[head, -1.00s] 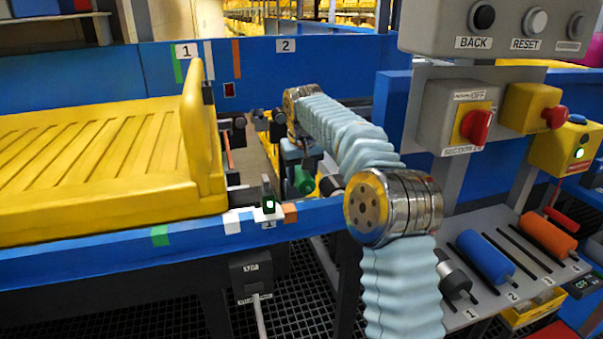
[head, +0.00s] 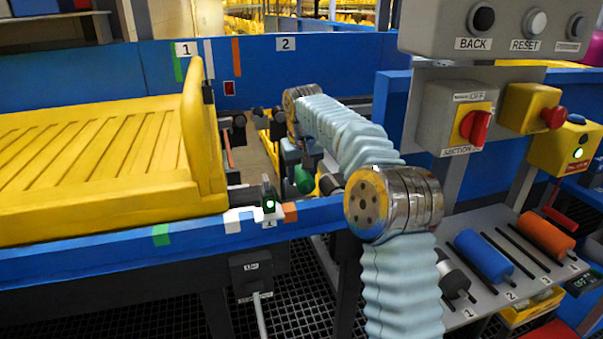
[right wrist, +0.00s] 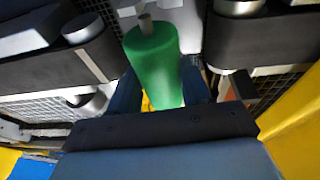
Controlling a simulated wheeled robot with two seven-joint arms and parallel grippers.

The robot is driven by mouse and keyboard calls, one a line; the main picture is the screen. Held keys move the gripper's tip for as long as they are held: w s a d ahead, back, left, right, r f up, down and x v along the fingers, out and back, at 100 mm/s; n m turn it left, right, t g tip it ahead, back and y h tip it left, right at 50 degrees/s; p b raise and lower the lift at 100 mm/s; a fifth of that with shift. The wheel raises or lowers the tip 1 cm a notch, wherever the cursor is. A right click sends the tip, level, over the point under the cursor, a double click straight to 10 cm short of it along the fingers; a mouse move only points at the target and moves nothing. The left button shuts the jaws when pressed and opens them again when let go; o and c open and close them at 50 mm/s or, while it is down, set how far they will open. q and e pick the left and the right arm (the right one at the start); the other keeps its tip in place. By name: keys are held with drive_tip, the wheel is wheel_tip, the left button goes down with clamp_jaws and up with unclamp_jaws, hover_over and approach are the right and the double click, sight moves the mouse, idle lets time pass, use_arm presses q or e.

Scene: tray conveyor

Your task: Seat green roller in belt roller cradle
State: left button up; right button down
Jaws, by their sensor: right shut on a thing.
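The green roller (head: 304,180) is at the conveyor gap, just right of the yellow tray; much of it is hidden in the head view. In the right wrist view the green roller (right wrist: 152,62) stands out lengthwise, with a pale shaft at its far end. My right gripper (head: 298,155) is shut on it, one finger on each side. The gripper (right wrist: 160,88) hides the roller's near end. Dark conveyor parts with metal ends (right wrist: 83,28) lie on both sides of the roller, apart from it in the picture. I cannot make out the cradle's seats or any contact with them. My left gripper is out of view.
The yellow tray (head: 100,150) fills the belt at left. The blue front rail (head: 120,236) runs below the gap. At right, a shelf holds a dark roller (head: 455,278), a blue roller (head: 484,256) and an orange roller (head: 546,236). The control box (head: 495,28) hangs above.

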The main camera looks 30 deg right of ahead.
drive_tip(key=shift+f+b, duration=1.7)
drive_tip(key=shift+f, duration=0.8)
drive_tip(key=shift+c, duration=2.1)
unclamp_jaws()
drive_tip(key=p+v, duration=0.3)
drive_tip(key=v, duration=0.9)
drive_tip(key=shift+s+r, duration=0.1)
drive_tip(key=shift+r, duration=0.2)
drive_tip(key=shift+s+a+r, duration=0.15)
drive_tip(key=shift+s+r, duration=0.05)
drive_tip(key=shift+r, duration=0.4)
